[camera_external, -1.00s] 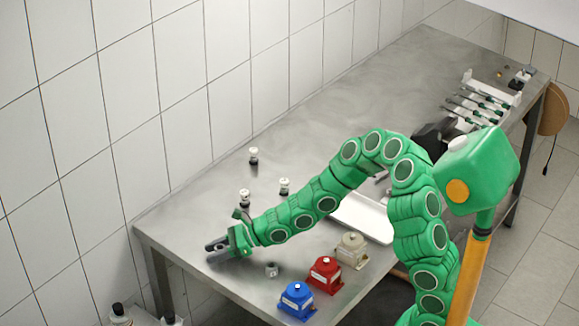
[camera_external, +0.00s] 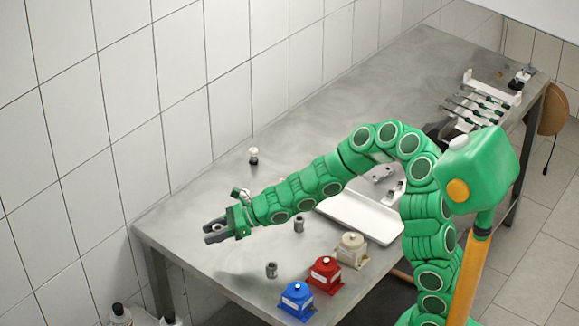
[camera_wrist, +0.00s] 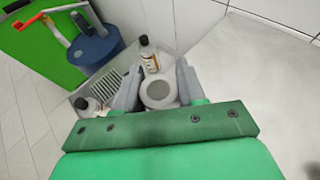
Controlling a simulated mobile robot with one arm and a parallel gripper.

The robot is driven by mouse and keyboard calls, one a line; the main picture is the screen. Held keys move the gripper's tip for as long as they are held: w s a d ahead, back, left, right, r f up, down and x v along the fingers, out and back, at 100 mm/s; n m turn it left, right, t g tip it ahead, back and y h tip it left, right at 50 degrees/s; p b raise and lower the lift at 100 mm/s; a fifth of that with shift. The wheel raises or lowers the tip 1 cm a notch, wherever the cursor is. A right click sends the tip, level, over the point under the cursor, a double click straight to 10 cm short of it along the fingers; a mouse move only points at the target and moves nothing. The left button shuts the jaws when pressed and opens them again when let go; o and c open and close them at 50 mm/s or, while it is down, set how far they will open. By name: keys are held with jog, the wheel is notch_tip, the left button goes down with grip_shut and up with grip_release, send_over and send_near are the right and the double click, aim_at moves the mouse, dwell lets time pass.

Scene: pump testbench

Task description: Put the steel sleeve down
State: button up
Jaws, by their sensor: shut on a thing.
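My gripper (camera_external: 214,230) is over the left end of the steel table (camera_external: 190,215). It also shows in the wrist view (camera_wrist: 157,92), with grey fingers on either side of a round, pale grey steel sleeve (camera_wrist: 158,103) with a dark centre. My gripper is shut on this sleeve. In the external view the sleeve is small between the fingers. The gripper appears raised above the tabletop; the exact gap cannot be told.
Two grey sleeves stand on the table, one nearer the front (camera_external: 271,270), one behind it (camera_external: 298,225). Blue (camera_external: 296,300), red (camera_external: 325,274) and beige (camera_external: 351,249) pump housings line the front edge. A white tray (camera_external: 350,215) lies beyond. A white-topped part (camera_external: 253,155) stands farther back.

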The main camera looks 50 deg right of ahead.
notch_tip(320, 180, up, 2)
jog(key=shift+w+d+r, duration=0.1)
jog(key=shift+d, duration=0.05)
jog(key=w+d+r, duration=0.3)
jog(key=w+d, duration=0.1)
jog(key=w, duration=0.1)
jog(key=n+g+y, duration=0.1)
send_over(174, 225)
jog(key=shift+s+f, duration=0.1)
jog(key=shift+f, duration=4.6)
jog(key=shift+f, duration=1.7)
jog(key=o, duration=1.2)
jog(key=shift+f, duration=0.1)
